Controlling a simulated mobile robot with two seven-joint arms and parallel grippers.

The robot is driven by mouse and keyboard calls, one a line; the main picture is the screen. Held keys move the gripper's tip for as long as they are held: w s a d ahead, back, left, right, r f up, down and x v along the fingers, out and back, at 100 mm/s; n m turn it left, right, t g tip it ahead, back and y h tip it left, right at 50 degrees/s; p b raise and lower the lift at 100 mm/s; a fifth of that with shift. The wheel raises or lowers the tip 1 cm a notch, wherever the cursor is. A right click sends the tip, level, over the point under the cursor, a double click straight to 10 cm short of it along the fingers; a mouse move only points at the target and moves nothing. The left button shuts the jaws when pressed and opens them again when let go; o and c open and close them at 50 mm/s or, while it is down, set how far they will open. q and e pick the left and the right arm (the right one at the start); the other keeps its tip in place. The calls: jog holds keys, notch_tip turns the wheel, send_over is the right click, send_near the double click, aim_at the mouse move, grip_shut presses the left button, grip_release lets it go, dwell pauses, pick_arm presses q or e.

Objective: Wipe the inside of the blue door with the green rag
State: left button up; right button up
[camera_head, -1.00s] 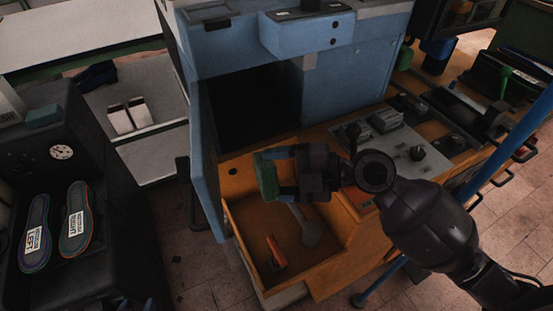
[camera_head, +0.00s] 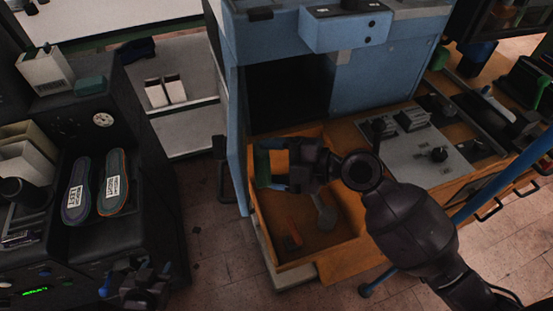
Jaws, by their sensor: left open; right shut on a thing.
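The blue door (camera_head: 236,145) stands open at the left side of the blue press, seen nearly edge-on. My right gripper (camera_head: 272,165) is shut on the green rag (camera_head: 262,166), just right of the door's inner side. A narrow gap seems to show between rag and door; contact is hard to tell. Part of the rag is hidden by the fingers. My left gripper (camera_head: 137,282) is open and empty at the bottom left, in front of the black machine and away from the door.
Two insoles (camera_head: 113,185) lie on the black machine at left. A blue pole (camera_head: 490,185) crosses at right.

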pick_arm(q)
jog(key=shift+w+d+r, duration=0.1)
jog(key=shift+w+r, duration=0.15)
jog(key=shift+w, duration=0.15)
pick_arm(e)
jog(key=shift+a, duration=0.15)
jog(key=shift+a, duration=0.25)
pick_arm(q)
jog(key=shift+s+f, duration=0.25)
jog(key=shift+s, duration=0.1)
pick_arm(e)
jog(key=shift+a, duration=0.4)
pick_arm(q)
jog(key=shift+w+r, duration=0.1)
jog(key=shift+w, duration=0.2)
pick_arm(e)
jog(key=shift+s+a, duration=0.1)
jog(key=shift+a, duration=0.5)
pick_arm(q)
jog(key=shift+s, duration=0.3)
pick_arm(e)
jog(key=shift+a, duration=0.75)
pick_arm(q)
jog(key=shift+w, duration=0.25)
pick_arm(e)
jog(key=shift+s+a, duration=0.1)
